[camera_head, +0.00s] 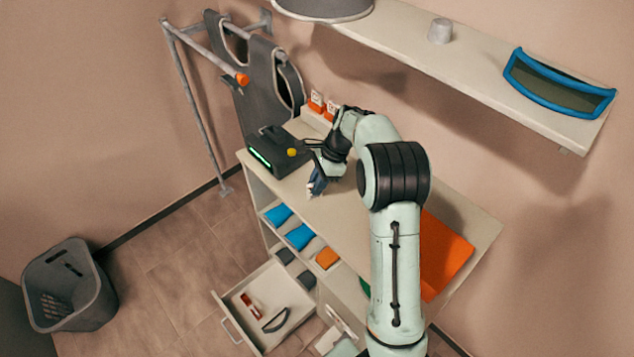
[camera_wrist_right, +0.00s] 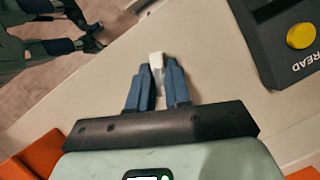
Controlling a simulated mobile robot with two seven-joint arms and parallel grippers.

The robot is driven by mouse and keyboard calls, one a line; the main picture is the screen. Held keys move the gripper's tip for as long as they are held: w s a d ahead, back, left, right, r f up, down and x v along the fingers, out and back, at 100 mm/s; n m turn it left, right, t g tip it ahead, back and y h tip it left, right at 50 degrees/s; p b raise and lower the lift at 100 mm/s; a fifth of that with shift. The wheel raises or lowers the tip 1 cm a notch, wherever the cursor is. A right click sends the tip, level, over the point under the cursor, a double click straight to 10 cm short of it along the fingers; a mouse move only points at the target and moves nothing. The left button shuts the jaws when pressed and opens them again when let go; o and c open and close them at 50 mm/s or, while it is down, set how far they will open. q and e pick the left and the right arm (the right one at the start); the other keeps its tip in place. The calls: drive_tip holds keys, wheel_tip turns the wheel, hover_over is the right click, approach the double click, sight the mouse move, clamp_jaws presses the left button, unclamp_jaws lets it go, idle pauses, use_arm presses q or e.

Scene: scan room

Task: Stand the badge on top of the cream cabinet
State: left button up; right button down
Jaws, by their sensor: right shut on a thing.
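The cream cabinet (camera_head: 345,233) stands against the wall, with a flat top and open shelves. My right gripper (camera_head: 314,187) is low over the cabinet top, near its front edge and beside the dark reader. In the right wrist view its blue fingers (camera_wrist_right: 157,92) are shut on the small white badge (camera_wrist_right: 156,62), whose end sticks out past the fingertips. Most of the badge is hidden between the fingers. I cannot tell whether it touches the top. What looks like my left gripper (camera_wrist_right: 92,40) shows at the upper left of the right wrist view, its jaws unclear.
The dark reader (camera_head: 270,157) with a yellow button stands on the top's left end. An orange folder-like item (camera_head: 447,255) lies on its right part. A drawer (camera_head: 237,300) is open below. A wall shelf (camera_head: 480,72) hangs above. A basket (camera_head: 75,290) stands left.

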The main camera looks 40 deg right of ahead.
drive_tip(key=shift+f, duration=0.1)
drive_tip(key=c, duration=1.1)
unclamp_jaws()
drive_tip(key=shift+o, duration=0.2)
drive_tip(key=shift+r, duration=0.2)
drive_tip(key=v, duration=1.2)
drive_tip(key=shift+a, duration=0.1)
